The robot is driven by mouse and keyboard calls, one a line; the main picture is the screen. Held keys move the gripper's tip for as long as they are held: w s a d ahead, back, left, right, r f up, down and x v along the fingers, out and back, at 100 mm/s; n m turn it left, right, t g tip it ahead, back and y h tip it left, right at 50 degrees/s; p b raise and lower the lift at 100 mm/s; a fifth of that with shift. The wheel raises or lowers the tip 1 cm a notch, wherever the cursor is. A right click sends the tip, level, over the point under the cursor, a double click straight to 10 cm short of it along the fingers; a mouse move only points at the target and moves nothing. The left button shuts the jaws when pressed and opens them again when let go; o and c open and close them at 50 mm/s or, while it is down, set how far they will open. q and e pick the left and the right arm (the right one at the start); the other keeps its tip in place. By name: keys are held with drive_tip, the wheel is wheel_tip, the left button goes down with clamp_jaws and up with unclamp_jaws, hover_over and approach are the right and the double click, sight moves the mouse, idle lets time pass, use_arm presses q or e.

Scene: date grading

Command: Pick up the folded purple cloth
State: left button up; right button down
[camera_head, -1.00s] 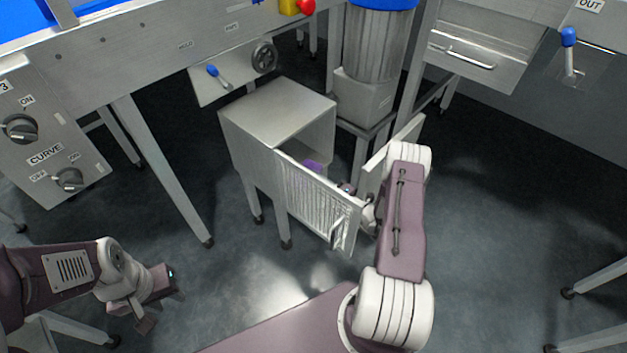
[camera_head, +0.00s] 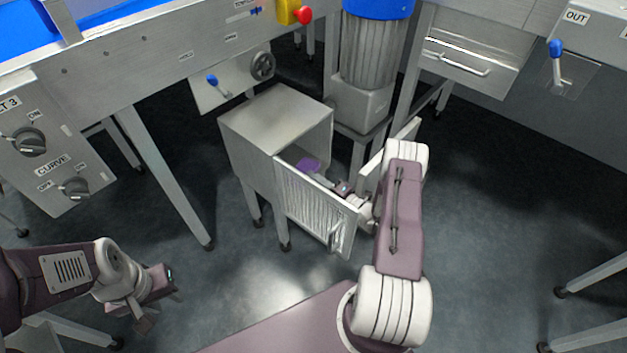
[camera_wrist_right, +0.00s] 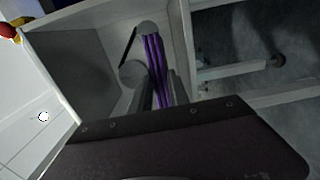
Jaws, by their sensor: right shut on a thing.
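The folded purple cloth (camera_head: 308,165) is inside the open metal cabinet (camera_head: 262,117), partly hidden by the cabinet door. In the right wrist view the cloth (camera_wrist_right: 155,62) shows as purple folds between the fingers. My right gripper (camera_head: 328,179) reaches in past the open doors and is shut on the cloth; its fingertips are small and partly hidden in the head view. My left gripper (camera_head: 160,304) is empty, with its fingers apart, low at the left, away from the cabinet.
A slotted cabinet door (camera_head: 315,208) stands open in front of the gripper, and another door panel (camera_head: 408,138) stands open behind my right arm. A blue-topped machine (camera_head: 372,50) stands behind the cabinet. Control panels are at left. Floor right of my right arm is clear.

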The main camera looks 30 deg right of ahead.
drive_tip(key=s+d+r+p, duration=0.2)
drive_tip(key=s+p, duration=0.1)
drive_tip(key=s, duration=0.3)
drive_tip(key=s+d+r+p, duration=0.2)
drive_tip(key=s+d+p, duration=0.1)
drive_tip(key=s, duration=0.4)
drive_tip(key=shift+d+r+p, duration=0.2)
drive_tip(key=shift+r+p, duration=0.1)
drive_tip(key=shift+p, duration=0.05)
